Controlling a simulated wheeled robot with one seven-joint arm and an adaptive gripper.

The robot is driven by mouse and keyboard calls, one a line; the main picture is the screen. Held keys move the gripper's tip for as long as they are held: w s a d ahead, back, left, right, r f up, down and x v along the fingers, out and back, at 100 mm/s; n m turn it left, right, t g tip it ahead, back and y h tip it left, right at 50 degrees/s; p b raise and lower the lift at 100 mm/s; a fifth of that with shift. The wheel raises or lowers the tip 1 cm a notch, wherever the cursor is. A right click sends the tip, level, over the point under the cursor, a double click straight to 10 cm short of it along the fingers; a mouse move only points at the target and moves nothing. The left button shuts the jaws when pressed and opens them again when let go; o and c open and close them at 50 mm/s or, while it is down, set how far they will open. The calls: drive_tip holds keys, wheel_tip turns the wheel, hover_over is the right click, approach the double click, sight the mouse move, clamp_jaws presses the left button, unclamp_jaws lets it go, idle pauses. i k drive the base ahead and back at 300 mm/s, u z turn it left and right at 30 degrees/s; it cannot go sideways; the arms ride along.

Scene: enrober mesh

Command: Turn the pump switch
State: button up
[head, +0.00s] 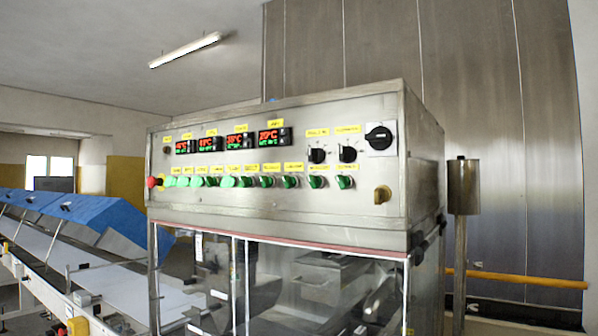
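A steel control panel (221,215) fills the middle of the head view, on the front of a box-shaped machine. A row of green switches runs along it, including one near the middle (267,181) and one at the right end (345,182). Yellow labels sit above them, but their text is too small to read. I cannot tell which one is the pump switch. Two black knobs (317,155) (347,154) sit above the right end of the row. A larger black rotary switch (379,138) is at the upper right. My gripper is not in view.
A red button (152,182) is at the row's left end, below several lit displays (272,137). Clear panes (320,285) close the machine below the panel. A conveyor with blue covers (105,218) runs off left. A steel post (461,235) and yellow rail (530,281) stand right.

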sight(227, 181)
drive_tip(key=k, duration=1)
drive_tip(key=u, duration=1.15)
drive_tip(key=i, duration=0.8)
drive_tip(key=z, duration=1.05)
